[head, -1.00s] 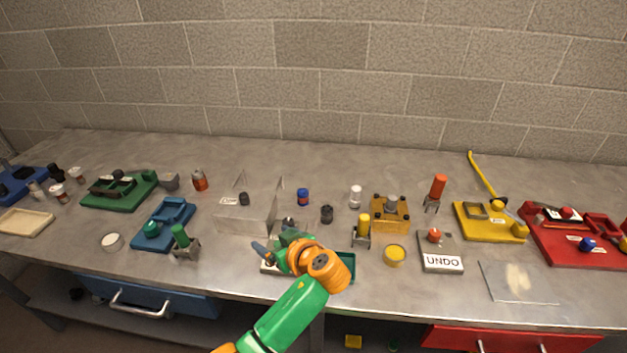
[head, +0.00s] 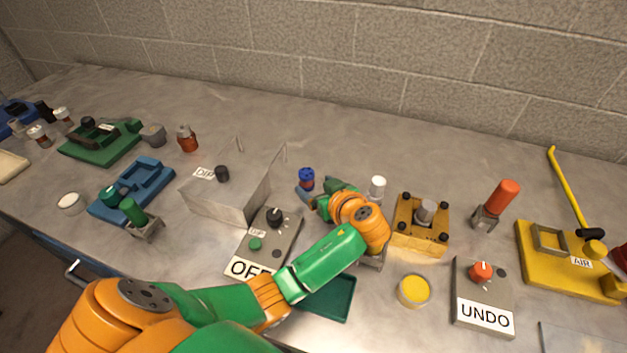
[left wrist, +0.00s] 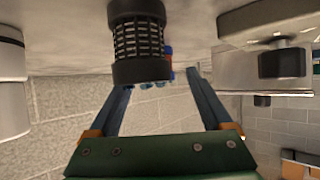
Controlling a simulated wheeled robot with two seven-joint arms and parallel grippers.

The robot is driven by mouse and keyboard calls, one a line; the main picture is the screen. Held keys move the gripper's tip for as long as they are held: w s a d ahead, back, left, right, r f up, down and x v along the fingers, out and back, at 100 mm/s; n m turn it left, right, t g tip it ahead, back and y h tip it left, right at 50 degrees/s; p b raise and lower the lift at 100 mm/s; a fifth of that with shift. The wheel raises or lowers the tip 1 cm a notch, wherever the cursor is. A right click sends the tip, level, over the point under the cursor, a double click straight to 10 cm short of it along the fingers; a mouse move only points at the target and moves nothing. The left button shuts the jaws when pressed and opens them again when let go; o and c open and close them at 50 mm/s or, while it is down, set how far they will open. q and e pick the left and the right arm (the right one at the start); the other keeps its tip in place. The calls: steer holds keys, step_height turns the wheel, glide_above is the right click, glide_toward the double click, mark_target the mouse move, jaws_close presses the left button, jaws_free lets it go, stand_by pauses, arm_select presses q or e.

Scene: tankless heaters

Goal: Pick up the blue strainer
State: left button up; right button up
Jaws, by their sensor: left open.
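The blue strainer (head: 306,179), a small upright blue cylinder with some red on it, stands on the grey table near the middle of the head view. My left gripper (head: 312,196) is open, its fingers close to the near side of the strainer in the head view. In the left wrist view, which looks upside down, the fingers (left wrist: 163,82) are spread. A black mesh cylinder (left wrist: 138,40) stands there in front of the blue strainer (left wrist: 169,52) and hides most of it. I cannot tell whether anything touches the fingers. My right gripper is not in view.
A white-capped jar (head: 377,188) and a yellow block (head: 405,237) stand right. The table behind the strainer is clear.

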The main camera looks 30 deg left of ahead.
mark_target(309, 182)
arm_select(q)
steer(key=b+x, duration=0.4)
steer(key=x, duration=0.3)
steer(key=shift+a, duration=0.15)
steer(key=shift+a+r, duration=0.1)
steer(key=shift+a, duration=0.05)
steer(key=shift+r, duration=0.15)
jaws_close()
